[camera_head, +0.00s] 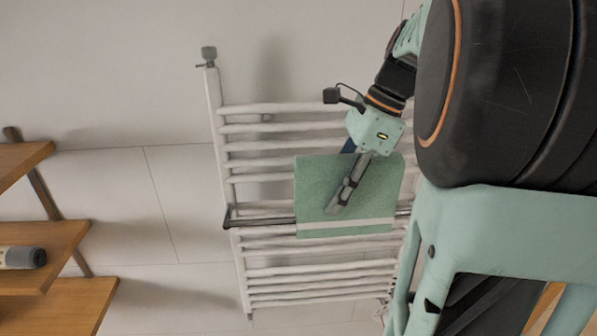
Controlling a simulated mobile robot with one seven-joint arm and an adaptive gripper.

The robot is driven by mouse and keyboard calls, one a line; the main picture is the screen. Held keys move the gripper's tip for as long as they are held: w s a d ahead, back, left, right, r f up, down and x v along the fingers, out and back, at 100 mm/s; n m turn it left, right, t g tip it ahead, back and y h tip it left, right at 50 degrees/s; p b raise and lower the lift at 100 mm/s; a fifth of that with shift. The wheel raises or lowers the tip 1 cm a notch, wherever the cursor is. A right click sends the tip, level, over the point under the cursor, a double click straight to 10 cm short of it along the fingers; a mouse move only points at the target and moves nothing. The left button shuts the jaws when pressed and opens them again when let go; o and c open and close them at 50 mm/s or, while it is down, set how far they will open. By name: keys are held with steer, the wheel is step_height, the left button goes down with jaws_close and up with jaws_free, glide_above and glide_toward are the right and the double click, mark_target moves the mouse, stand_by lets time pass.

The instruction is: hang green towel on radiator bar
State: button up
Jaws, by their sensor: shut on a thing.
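The green towel (312,190) is in the middle of the head view, spread flat, with a pale stripe near its lower edge. It lies in front of the dark radiator bar (262,221), which shows on both sides of it. My gripper (337,208) overlaps the middle of the towel and is shut on it. The fingers point down and to the left. Whether the towel is draped over the bar or only in front of it, I cannot tell. The part of the bar behind the towel is hidden.
The white ladder radiator (217,130) stands against a tiled wall with several horizontal rungs. My arm covers the right side. Open space lies between shelves and radiator.

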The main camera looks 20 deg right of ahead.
steer(key=w+f, duration=0.1)
steer(key=w, duration=0.1)
steer(key=w+d+p, duration=0.1)
steer(key=w, duration=0.2)
steer(key=w+d+f, duration=0.1)
steer(key=w, duration=0.1)
steer(key=shift+w+f, duration=0.3)
steer(key=shift+f, duration=0.05)
step_height(320, 180, down, 16)
steer(key=b, duration=0.7)
steer(key=shift+r+b, duration=0.15)
steer(key=shift+b, duration=0.25)
steer(key=o, duration=1.3)
steer(key=shift+o, duration=0.2)
steer(key=shift+d+r, duration=0.1)
